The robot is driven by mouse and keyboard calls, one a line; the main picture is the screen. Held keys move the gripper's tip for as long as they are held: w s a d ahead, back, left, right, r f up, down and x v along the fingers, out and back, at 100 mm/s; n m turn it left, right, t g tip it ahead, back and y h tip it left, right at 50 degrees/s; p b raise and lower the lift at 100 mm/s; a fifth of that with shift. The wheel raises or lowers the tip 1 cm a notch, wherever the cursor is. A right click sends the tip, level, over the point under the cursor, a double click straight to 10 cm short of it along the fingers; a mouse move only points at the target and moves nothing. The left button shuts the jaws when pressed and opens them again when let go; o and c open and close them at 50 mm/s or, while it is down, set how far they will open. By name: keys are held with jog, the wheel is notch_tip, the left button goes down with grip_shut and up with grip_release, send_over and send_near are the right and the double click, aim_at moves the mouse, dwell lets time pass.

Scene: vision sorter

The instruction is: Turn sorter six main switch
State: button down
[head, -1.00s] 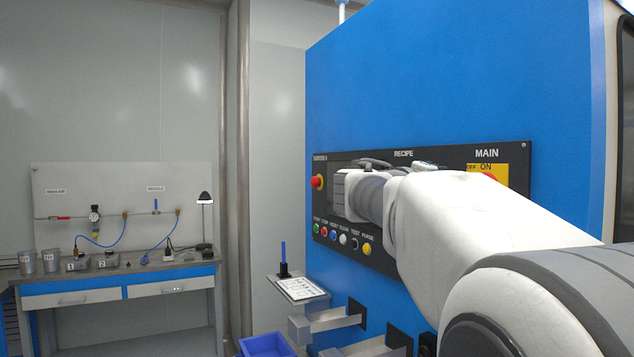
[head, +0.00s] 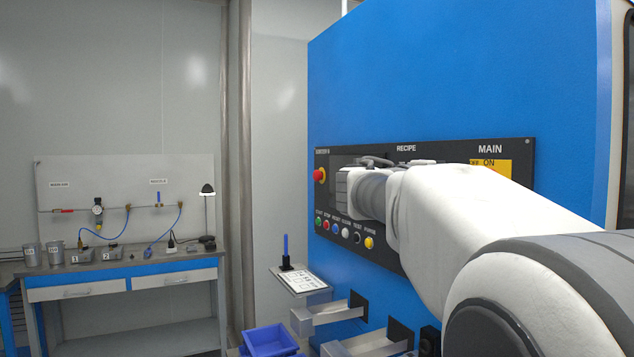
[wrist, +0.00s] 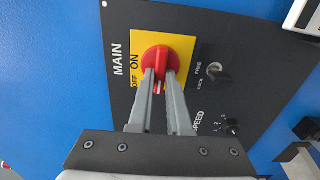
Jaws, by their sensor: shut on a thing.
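The main switch is a red rotary knob (wrist: 160,58) on a yellow plate (wrist: 180,46) marked OFF and ON, beside the word MAIN, in the wrist view. My gripper (wrist: 160,78) is shut on the knob, with its two grey fingers on either side of the knob's grip. The fingers hide part of the knob. In the head view the yellow plate (head: 503,168) shows at the panel's right end. My arm hides the knob and my gripper there.
The black control panel (head: 520,185) on the blue sorter also carries a red emergency button (head: 319,175) and a row of coloured buttons (head: 345,232). A free/lock key switch (wrist: 216,72) and a speed dial (wrist: 232,127) lie near my fingers. A workbench (head: 125,275) stands at left.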

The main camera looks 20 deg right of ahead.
jog(key=c, duration=0.9)
grip_release()
jog(key=shift+o, duration=0.2)
jog(key=s+a, duration=0.1)
jog(key=a, duration=1.6)
jog(key=shift+s+a, duration=0.2)
jog(key=shift+s, duration=0.05)
jog(key=shift+f, duration=0.1)
jog(key=s+a+f+n+t+y+p, duration=0.1)
jog(key=s+f+y+p, duration=0.1)
jog(key=s+f+y, duration=0.45)
jog(key=s+a+f+n+t+y+p, duration=0.1)
jog(key=a+f+y+p, duration=0.15)
jog(key=f, duration=0.65)
jog(key=s+a+f+m+t+y+p, duration=0.2)
jog(key=s+a+f+y, duration=0.4)
jog(key=a+f+y, duration=0.3)
jog(key=shift+a+f+m, duration=0.35)
jog(key=shift+a+m, duration=0.25)
jog(key=shift+a, duration=0.6)
